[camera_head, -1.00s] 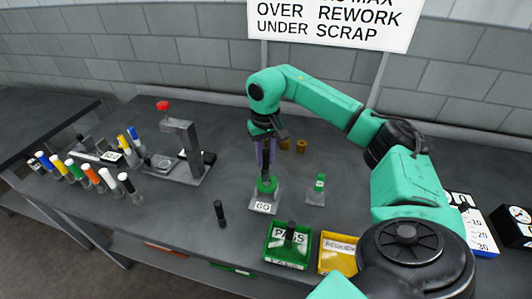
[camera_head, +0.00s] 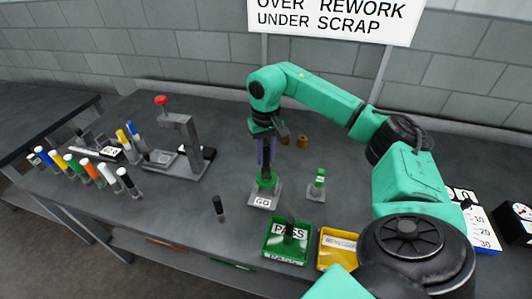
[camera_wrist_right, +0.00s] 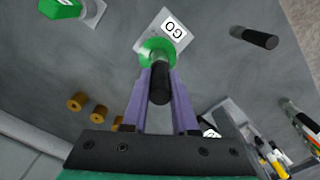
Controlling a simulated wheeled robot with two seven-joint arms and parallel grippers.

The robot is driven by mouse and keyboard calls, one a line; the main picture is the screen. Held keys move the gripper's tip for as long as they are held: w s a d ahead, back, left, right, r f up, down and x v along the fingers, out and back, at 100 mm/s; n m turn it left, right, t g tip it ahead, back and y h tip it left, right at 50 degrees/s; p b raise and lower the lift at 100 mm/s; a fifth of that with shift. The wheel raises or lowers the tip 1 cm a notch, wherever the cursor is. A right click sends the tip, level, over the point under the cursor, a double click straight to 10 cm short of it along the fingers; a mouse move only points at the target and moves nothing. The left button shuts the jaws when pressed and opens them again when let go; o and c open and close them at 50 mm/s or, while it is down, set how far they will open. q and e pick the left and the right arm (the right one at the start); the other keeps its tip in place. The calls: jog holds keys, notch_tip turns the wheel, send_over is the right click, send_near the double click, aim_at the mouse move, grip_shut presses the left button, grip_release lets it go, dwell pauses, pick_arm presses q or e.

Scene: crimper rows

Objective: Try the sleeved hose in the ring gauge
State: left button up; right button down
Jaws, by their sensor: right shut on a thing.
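My right gripper (camera_head: 265,155) points down with its purple fingers shut on a black sleeved hose (camera_wrist_right: 160,84). The hose is upright, directly over or in the green ring gauge (camera_head: 258,184), whose grey base (camera_head: 275,202) has a GO label. In the right wrist view the green ring (camera_wrist_right: 151,46) shows around the far end of the hose. How deep the hose sits in the ring cannot be told. A second green gauge (camera_head: 319,180) stands on its own small base to the right. My left gripper is out of view.
A green PASS tray (camera_head: 270,252) holding a dark piece and a yellow tray (camera_head: 327,261) lie in front. Another black hose (camera_head: 218,208) stands left of the gauge. A crimping press (camera_head: 185,140) and a row of colour-topped hoses stand left. Brass rings (camera_head: 303,141) lie behind.

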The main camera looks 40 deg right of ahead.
aim_at(267, 148)
jog(key=shift+d+f, duration=0.2)
dwell(0.3)
jog(key=shift+f, duration=0.45)
dwell(0.3)
jog(key=shift+w+r, duration=0.1)
dwell(0.6)
jog(key=shift+r+p, duration=2.15)
jog(key=shift+r, duration=0.55)
jog(key=shift+f, duration=0.1)
